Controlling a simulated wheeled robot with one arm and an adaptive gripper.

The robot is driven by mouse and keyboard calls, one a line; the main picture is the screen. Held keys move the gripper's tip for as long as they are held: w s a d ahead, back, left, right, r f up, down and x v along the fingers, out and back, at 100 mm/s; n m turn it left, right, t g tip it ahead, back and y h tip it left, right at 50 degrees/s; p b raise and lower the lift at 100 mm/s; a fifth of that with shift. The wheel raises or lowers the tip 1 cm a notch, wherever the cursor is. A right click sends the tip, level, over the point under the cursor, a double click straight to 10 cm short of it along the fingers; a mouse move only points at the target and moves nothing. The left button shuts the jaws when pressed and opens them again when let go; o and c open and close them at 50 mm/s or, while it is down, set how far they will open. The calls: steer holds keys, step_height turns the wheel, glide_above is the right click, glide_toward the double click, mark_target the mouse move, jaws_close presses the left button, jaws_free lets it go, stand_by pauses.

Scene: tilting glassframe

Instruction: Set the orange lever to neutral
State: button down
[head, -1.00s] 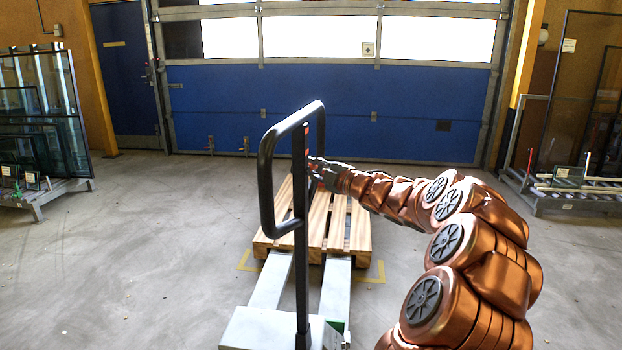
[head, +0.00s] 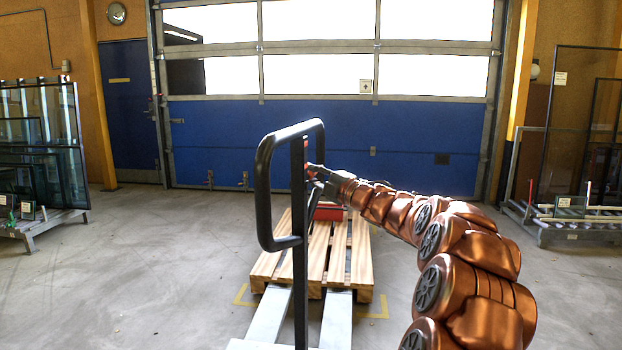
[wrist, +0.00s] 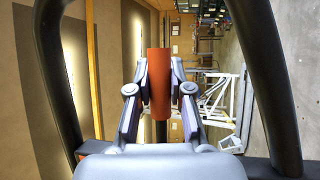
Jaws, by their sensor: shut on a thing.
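The orange lever (wrist: 159,83) stands between my gripper's fingers in the wrist view, close to upright in that picture. My gripper (wrist: 159,88) is shut on it, one finger on each side. In the head view my gripper (head: 313,173) is at the upright post of the black pallet jack handle (head: 264,190), below the top of its loop. Only a small orange part of the lever shows there, and its exact setting cannot be told.
Glass racks stand left (head: 40,150) and right (head: 562,206). The floor between is mostly clear.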

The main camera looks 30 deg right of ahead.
steer(key=c, duration=1)
jaws_free()
steer(key=shift+c, duration=0.2)
steer(key=v, duration=1.2)
steer(key=shift+a, duration=0.1)
